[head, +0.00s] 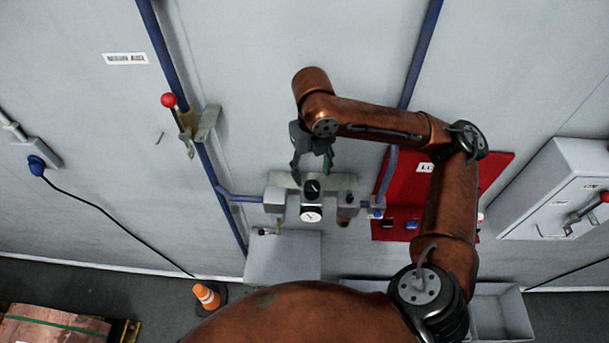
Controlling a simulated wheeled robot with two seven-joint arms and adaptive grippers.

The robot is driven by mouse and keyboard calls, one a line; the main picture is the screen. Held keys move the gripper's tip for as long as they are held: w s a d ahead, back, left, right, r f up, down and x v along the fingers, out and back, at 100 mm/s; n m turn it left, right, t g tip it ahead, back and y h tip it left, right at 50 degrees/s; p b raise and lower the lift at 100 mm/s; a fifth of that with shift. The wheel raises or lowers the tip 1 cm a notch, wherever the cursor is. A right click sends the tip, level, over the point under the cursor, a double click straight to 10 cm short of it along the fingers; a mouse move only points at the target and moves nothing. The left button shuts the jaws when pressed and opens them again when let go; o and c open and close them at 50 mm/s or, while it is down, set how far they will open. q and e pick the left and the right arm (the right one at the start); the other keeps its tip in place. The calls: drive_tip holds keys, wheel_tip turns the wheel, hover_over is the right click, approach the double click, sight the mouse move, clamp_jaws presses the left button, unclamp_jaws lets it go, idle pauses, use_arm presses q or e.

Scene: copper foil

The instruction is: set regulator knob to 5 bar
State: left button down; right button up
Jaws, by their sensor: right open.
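The regulator (275,200) is a grey unit set in a blue pipe run on the wall, in the middle of the head view. Its dark round knob (312,188) sits just above a white-faced gauge (312,214). The gauge reading is too small to make out. My right gripper (312,168) points down at the knob from above, its dark fingers open and close to it. I cannot tell whether they touch the knob. My left gripper is not in view.
A red panel (492,178) is right of the regulator, partly behind my right arm. A red-knobbed lever (169,100) is on the left pipe. A grey box (283,258) sits below the regulator. A grey cabinet (562,185) is at right, an orange cone (207,296) at lower left.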

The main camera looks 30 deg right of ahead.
sight(313, 186)
drive_tip(key=shift+f, duration=0.45)
wheel_tip(313, 186, down, 6)
drive_tip(key=shift+s+r+p, duration=0.1)
drive_tip(key=shift+s+p, duration=0.05)
drive_tip(key=shift+p, duration=0.45)
drive_tip(key=shift+f, duration=0.35)
drive_tip(key=c, duration=1)
drive_tip(key=shift+c, duration=0.8)
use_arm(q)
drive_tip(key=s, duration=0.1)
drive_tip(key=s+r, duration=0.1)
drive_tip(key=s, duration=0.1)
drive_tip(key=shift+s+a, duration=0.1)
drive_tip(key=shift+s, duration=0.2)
